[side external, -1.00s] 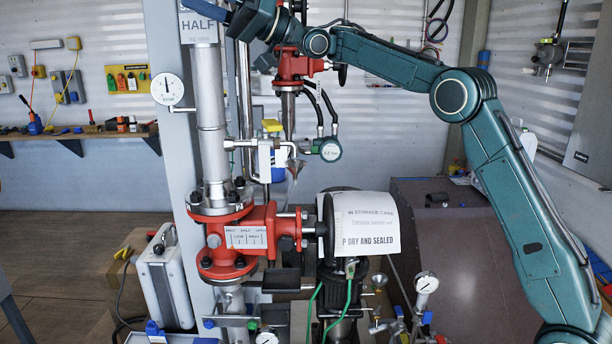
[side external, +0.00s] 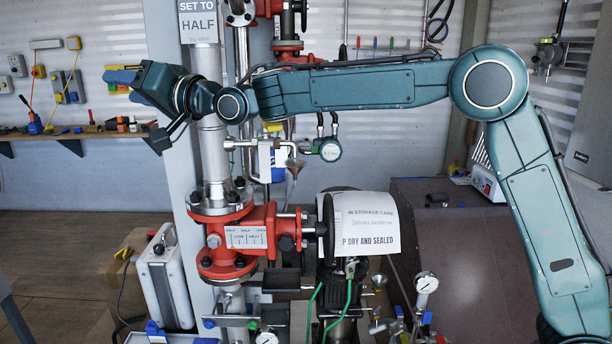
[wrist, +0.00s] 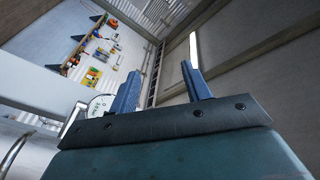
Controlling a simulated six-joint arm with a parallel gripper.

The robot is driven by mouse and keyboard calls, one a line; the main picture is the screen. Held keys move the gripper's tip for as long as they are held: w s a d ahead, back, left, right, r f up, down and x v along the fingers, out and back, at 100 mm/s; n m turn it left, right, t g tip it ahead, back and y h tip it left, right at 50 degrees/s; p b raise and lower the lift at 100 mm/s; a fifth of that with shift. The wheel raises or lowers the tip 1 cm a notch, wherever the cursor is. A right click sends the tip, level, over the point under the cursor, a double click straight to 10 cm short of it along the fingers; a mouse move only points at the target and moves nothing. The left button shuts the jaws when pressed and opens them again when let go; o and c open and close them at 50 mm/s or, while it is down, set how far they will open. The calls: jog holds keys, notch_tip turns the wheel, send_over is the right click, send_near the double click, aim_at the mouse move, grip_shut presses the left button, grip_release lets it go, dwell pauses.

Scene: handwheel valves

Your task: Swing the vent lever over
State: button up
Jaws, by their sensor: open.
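A small yellow handle (side external: 272,126) shows in the side view beside the steel column, just below my forearm. I cannot tell whether it is the vent lever, and no part is labelled as such. My gripper (side external: 122,84) is to the left of the steel column, high up and well apart from the yellow handle. In the wrist view its two blue fingers (wrist: 160,70) stand apart with nothing between them. No lever shows in the wrist view, which looks toward the wall and ceiling.
A red flanged valve (side external: 245,236) with a position plate sits on the steel column (side external: 214,160). A black handwheel (side external: 329,230) is on its right, by a white sign (side external: 366,228). A "SET TO HALF" sign (side external: 198,22) hangs at the top. Free air lies left of the column.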

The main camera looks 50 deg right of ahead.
jog(key=s+d+f+m+h, duration=0.1)
jog(key=s+f+h, duration=0.2)
jog(key=f+h, duration=0.25)
jog(key=m+g+h, duration=0.1)
jog(key=m+h, duration=0.1)
jog(key=h, duration=1)
send_near(269, 129)
jog(key=d, duration=0.1)
jog(key=shift+d+r, duration=0.25)
jog(key=shift+r, duration=0.1)
jog(key=shift+w, duration=0.15)
jog(key=shift+f+x, duration=0.15)
jog(key=shift+x, duration=3.25)
jog(key=shift+f+x, duration=0.2)
jog(key=shift+x, duration=3.2)
grip_shut()
